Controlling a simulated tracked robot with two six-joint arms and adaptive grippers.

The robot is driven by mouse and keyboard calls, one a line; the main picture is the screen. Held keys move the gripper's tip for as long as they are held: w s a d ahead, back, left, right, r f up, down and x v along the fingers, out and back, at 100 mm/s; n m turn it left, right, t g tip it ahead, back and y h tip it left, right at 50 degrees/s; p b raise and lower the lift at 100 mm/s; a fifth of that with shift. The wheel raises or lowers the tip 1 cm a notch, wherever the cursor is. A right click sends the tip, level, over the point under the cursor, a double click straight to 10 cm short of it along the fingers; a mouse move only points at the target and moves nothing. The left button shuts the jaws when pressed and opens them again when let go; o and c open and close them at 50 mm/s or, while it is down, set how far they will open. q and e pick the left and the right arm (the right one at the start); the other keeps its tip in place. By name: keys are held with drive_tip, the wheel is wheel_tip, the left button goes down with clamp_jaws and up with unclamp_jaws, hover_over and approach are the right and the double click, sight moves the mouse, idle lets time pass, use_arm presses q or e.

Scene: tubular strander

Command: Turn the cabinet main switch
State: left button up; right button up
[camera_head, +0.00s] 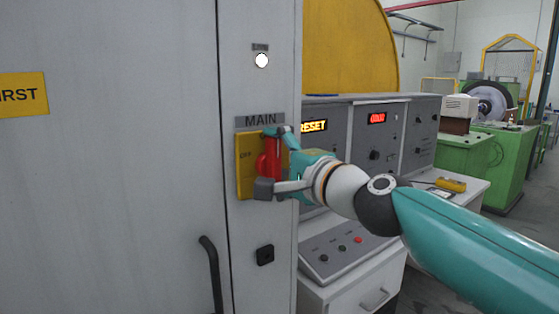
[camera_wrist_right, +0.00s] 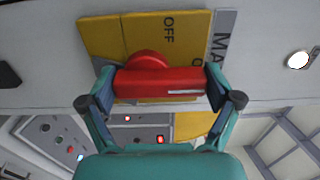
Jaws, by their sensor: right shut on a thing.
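The cabinet main switch has a red handle (camera_head: 270,158) on a yellow plate (camera_head: 243,179), under a "MAIN" label (camera_head: 261,121) on the grey cabinet. The handle stands upright in the head view. In the right wrist view the red handle (camera_wrist_right: 160,84) lies across the picture, with "OFF" readable on the yellow plate (camera_wrist_right: 108,38); a second marking is partly hidden. My right gripper (camera_head: 267,160) is shut on the handle, one finger at its upper end and one at its lower end. The wrist view also shows the fingers (camera_wrist_right: 160,88) touching both ends. My left gripper is not in view.
A lit white lamp (camera_head: 261,60) is above the switch, with a black lock (camera_head: 265,255) and a door handle (camera_head: 212,272) below. A control desk (camera_head: 345,255) with a "RESET" display (camera_head: 314,126) stands right behind my arm. Green machines (camera_head: 465,155) are farther back.

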drive_tip(key=o, duration=0.7)
drive_tip(key=shift+w+d, duration=0.1)
drive_tip(key=shift+d, duration=0.1)
drive_tip(key=shift+o, duration=0.8)
drive_tip(key=shift+w+d+f, duration=0.1)
drive_tip(key=shift+w, duration=0.05)
drive_tip(key=shift+s, duration=0.2)
drive_tip(key=v, duration=1.1)
drive_tip(key=shift+s+d, duration=0.15)
drive_tip(key=shift+s, duration=0.15)
